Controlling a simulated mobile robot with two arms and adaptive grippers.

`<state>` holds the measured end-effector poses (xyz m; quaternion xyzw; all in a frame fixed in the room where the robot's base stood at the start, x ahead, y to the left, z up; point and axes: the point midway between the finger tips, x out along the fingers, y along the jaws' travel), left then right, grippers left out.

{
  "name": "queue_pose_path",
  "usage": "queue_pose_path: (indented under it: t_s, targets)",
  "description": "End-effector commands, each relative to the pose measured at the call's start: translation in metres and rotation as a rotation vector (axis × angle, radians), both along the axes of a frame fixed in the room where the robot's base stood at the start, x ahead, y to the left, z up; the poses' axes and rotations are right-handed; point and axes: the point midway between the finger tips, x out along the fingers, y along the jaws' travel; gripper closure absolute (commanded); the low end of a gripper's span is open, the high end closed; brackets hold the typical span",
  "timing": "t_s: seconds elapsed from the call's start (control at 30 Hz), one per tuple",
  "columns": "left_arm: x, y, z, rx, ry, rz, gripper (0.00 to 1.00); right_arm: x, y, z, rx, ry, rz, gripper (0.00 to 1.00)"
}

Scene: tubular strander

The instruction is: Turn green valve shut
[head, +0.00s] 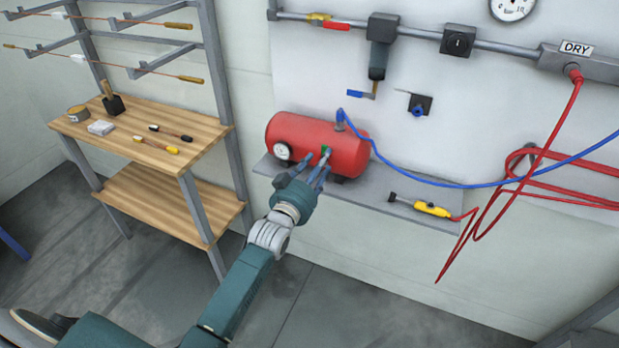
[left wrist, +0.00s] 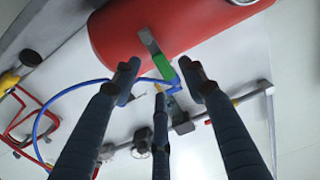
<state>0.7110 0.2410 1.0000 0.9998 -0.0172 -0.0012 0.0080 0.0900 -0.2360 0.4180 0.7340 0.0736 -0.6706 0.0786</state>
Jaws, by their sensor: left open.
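The green valve (head: 325,149) sits on the front of a red tank (head: 345,143) that lies on a grey wall shelf. In the left wrist view its green lever (left wrist: 163,66) shows beside a grey stem on the red tank (left wrist: 115,30). My left gripper (head: 312,168) reaches the tank front with its fingers spread around the valve area. In the left wrist view the left gripper (left wrist: 158,76) is open, and the green lever lies between its fingers. Whether a finger touches the lever I cannot tell. My right gripper is not in view.
The grey shelf (head: 385,200) also holds a yellow tool (head: 432,208). A blue hose (head: 440,183) runs right from the tank top. A red hose (head: 520,175) hangs at the right. A wooden workbench (head: 190,125) stands at the left. A gauge (head: 283,152) is on the tank's left end.

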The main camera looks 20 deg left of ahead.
Motion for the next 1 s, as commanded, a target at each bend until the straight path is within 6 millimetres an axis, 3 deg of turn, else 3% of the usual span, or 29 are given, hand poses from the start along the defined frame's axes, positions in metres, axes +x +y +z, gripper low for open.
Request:
queue_pose_path:
  t_s: [0.2,0.4,0.6,1.0]
  targets:
    - [-0.05,0.002,-0.001,0.0,0.002,0.0,0.57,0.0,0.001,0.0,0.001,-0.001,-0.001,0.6]
    - [-0.081,0.003,-0.001,-0.001,0.002,0.0,0.57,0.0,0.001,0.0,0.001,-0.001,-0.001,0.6]
    - [-0.091,0.004,0.0,-0.001,0.001,0.0,0.57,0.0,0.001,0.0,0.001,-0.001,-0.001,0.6]
    - [-0.091,0.004,-0.001,-0.001,0.001,0.0,0.57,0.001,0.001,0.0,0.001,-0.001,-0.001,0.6]
